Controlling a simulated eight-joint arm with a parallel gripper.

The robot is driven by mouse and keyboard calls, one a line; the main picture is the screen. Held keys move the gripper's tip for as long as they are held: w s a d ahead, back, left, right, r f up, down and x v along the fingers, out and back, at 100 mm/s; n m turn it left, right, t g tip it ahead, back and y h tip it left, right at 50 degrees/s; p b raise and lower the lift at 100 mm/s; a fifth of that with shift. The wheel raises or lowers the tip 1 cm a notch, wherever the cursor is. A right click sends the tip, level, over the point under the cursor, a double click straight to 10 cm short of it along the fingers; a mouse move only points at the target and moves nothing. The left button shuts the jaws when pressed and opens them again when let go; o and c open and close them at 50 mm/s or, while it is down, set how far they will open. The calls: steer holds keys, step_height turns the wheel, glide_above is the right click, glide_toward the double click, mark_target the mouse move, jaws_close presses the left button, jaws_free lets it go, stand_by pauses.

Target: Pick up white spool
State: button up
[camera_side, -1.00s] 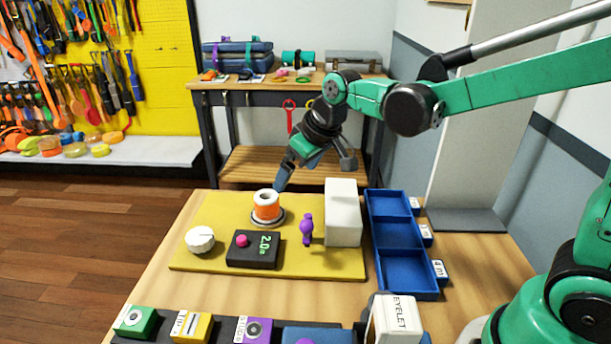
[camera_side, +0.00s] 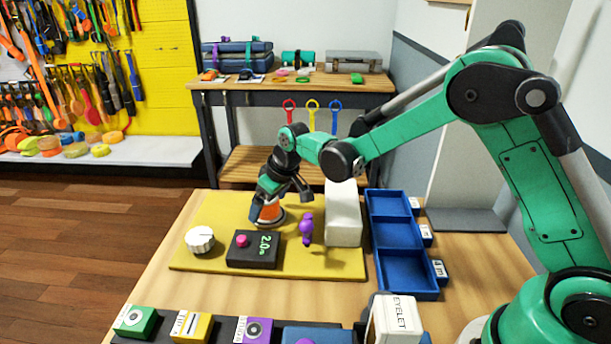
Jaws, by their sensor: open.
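The white spool, wound with orange strap (camera_side: 269,212), stands upright on a round dark base on the yellow board (camera_side: 210,267). My gripper (camera_side: 266,212) has come down over it from above and covers its white top. One finger reaches down at the spool's left side, and the other part shows at its upper right. The jaws are open. I cannot tell whether a finger touches the spool.
A blue three-compartment tray (camera_side: 403,245) lies to the right. Coloured boxes line the front.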

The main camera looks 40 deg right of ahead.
steer(key=c, duration=1.5)
steer(key=shift+o, duration=0.2)
steer(key=shift+r, duration=0.15)
